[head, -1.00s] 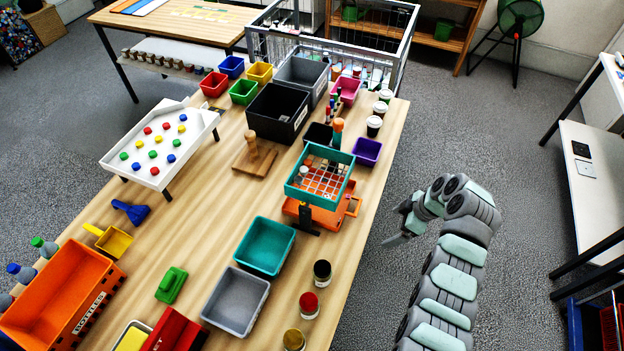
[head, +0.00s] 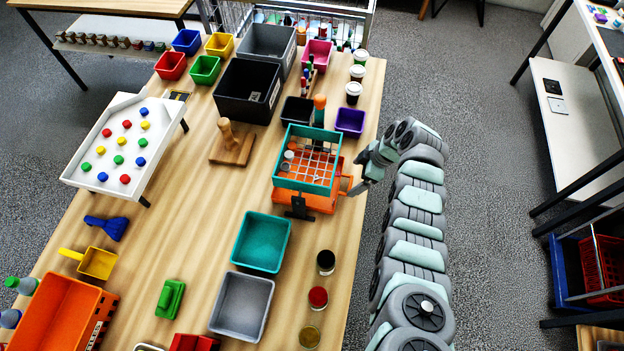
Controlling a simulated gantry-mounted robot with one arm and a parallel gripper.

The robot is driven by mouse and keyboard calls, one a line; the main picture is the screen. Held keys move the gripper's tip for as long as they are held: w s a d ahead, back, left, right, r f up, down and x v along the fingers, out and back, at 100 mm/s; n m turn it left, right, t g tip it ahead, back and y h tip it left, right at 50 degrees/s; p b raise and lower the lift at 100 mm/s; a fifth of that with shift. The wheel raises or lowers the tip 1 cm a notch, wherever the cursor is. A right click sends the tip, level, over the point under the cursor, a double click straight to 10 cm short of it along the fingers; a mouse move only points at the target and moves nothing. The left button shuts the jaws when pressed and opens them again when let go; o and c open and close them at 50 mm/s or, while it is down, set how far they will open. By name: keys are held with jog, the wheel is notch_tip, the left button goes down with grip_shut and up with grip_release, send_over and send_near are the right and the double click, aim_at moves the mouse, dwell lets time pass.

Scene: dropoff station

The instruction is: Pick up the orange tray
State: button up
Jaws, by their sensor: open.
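The orange tray (head: 326,206) lies on the wooden table (head: 205,220), right of its middle. A teal wire-floored basket (head: 306,187) sits over it and hides most of it. Orange edges and a small loop at its right side stay visible. My gripper (head: 358,187) is at the table's right edge, just right of that loop. It is open with nothing in it. I cannot tell whether a fingertip touches the loop.
A dark clamp-like piece (head: 298,207) stands at the tray's front. A purple bin (head: 350,122) and an orange-topped bottle (head: 319,110) stand behind it. A teal bin (head: 261,242) and several jars, including a red-lidded one (head: 318,297), stand in front. An orange crate (head: 60,312) is front left.

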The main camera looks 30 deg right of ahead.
jog(key=shift+a+x, duration=0.15)
jog(key=shift+x, duration=0.55)
jog(key=shift+a+x, duration=0.15)
jog(key=shift+x, duration=0.55)
jog(key=x, duration=0.1)
jog(key=b+x, duration=0.1)
jog(key=shift+s+a+f+b, duration=0.1)
jog(key=shift+a+f+b, duration=0.05)
jog(key=shift+f+b, duration=0.2)
jog(key=shift+r, duration=0.15)
jog(key=shift+c, duration=0.4)
jog(key=c, duration=1.8)
jog(key=shift+r+p, duration=0.15)
jog(key=shift+p, duration=0.15)
